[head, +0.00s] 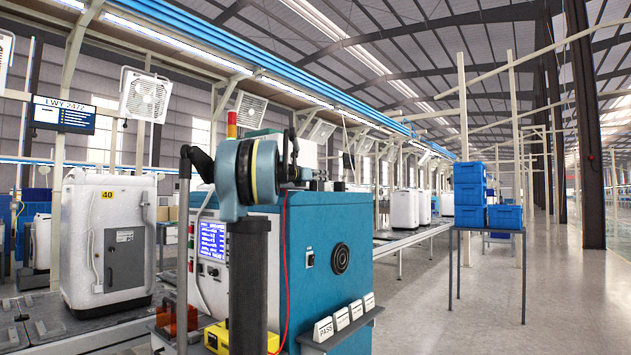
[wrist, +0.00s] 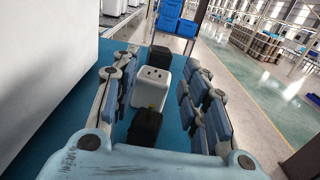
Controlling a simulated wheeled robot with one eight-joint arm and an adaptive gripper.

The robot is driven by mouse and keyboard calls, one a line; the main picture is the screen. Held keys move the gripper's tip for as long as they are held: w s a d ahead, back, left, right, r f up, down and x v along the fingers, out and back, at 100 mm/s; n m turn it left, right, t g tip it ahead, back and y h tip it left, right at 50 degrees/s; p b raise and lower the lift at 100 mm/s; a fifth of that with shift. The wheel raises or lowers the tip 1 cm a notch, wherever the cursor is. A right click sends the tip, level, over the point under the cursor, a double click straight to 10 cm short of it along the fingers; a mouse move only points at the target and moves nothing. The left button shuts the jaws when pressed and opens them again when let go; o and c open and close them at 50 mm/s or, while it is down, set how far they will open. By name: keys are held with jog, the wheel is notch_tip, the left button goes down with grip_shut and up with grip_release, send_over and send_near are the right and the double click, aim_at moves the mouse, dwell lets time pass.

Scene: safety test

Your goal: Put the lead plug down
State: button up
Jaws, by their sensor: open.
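In the wrist view my gripper (wrist: 158,72) is open, its blue-padded fingers spread wide to either side. Between them is a black block-shaped piece (wrist: 145,128), which looks like the lead plug, though I cannot be sure. It lies close to the near side of a white socket block (wrist: 152,88) with dark holes on its face. Whether the two touch is unclear. Another black block (wrist: 160,54) stands beyond the white one. No finger clearly touches these pieces. In the head view my arm blocks much of the tester's top, and the plug cannot be made out.
The blue and white tester (head: 330,235) has a lit screen (head: 212,240), a red lead (head: 286,270) down its side and a shelf of PASS cards (head: 342,322). A white appliance (head: 108,240) stands left. Blue crates (head: 470,195) are on a stand to the right, beside open floor.

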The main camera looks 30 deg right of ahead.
jog(key=shift+r, duration=0.15)
jog(key=shift+r, duration=0.3)
jog(key=shift+s+a+r, duration=0.1)
jog(key=shift+a+r, duration=0.15)
jog(key=v, duration=1.1)
jog(key=shift+s+a, duration=0.1)
jog(key=shift+a, duration=0.1)
